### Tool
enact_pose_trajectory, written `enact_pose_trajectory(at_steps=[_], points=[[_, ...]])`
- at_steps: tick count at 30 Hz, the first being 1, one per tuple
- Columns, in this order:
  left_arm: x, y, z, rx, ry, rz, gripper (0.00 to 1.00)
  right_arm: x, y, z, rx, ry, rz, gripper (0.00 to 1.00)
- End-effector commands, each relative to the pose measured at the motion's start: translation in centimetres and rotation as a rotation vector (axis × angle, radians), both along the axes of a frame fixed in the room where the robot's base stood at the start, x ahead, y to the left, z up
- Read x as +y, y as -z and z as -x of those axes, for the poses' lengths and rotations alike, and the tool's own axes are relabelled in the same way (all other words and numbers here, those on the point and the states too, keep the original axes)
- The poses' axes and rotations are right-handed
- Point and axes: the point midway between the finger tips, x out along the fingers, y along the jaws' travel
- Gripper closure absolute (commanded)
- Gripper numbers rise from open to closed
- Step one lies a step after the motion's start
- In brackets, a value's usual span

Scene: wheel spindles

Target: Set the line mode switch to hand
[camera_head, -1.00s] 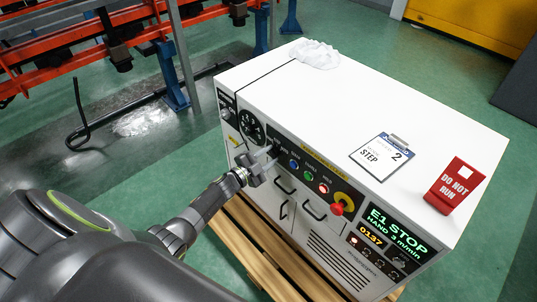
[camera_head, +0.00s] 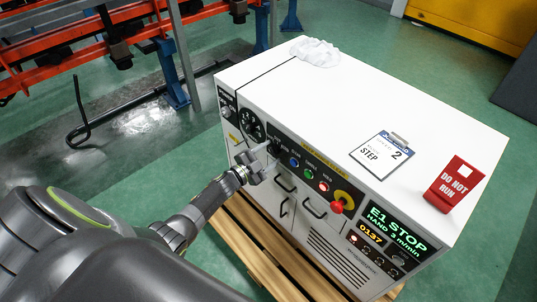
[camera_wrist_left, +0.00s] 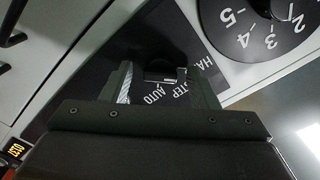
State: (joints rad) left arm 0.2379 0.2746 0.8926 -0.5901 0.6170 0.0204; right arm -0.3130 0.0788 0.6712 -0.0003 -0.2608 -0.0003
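The line mode switch (camera_wrist_left: 160,72) is a dark knob on a black plate in the left wrist view, with AUTO, STEP and a partly covered HA... label around it. My left gripper (camera_wrist_left: 163,88) has its two fingers apart, one on each side of the knob, with visible gaps; I cannot tell whether they touch it. In the head view my left gripper (camera_head: 262,160) is at the cabinet's front panel and hides the switch. The knob's exact pointing is hard to read. The display (camera_head: 396,230) reads "E1 STOP, HAND 3 m/min". My right gripper is not in view.
A numbered dial (camera_head: 251,125) sits left of the switch. Coloured buttons (camera_head: 309,174) and a red emergency stop (camera_head: 337,207) are to its right. A STEP 2 card (camera_head: 382,155), a red DO NOT RUN sign (camera_head: 455,185) and a white cloth (camera_head: 316,53) are on the cabinet top.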

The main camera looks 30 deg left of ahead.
Motion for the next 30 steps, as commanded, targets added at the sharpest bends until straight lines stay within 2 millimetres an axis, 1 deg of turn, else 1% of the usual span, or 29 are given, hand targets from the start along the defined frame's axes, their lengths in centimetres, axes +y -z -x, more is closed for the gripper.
enact_pose_trajectory(at_steps=[7,11,14,21,27,30], points=[[0.1,-0.1,0.2,-0.001,0.001,-0.002,0.46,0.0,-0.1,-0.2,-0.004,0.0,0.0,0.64],[0.6,-0.1,1.5,0.0,-0.001,-0.002,0.46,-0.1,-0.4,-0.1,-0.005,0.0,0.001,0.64],[1.2,-0.1,3.3,0.001,0.0,-0.002,0.46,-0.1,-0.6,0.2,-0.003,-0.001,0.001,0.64],[3.0,0.0,8.5,0.002,0.0,-0.003,0.46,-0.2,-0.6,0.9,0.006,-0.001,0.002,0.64],[4.4,0.1,12.7,0.001,0.0,-0.001,0.46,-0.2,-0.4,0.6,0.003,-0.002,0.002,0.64],[5.0,0.1,14.3,0.002,0.0,-0.003,0.46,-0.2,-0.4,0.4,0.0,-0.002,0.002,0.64]])
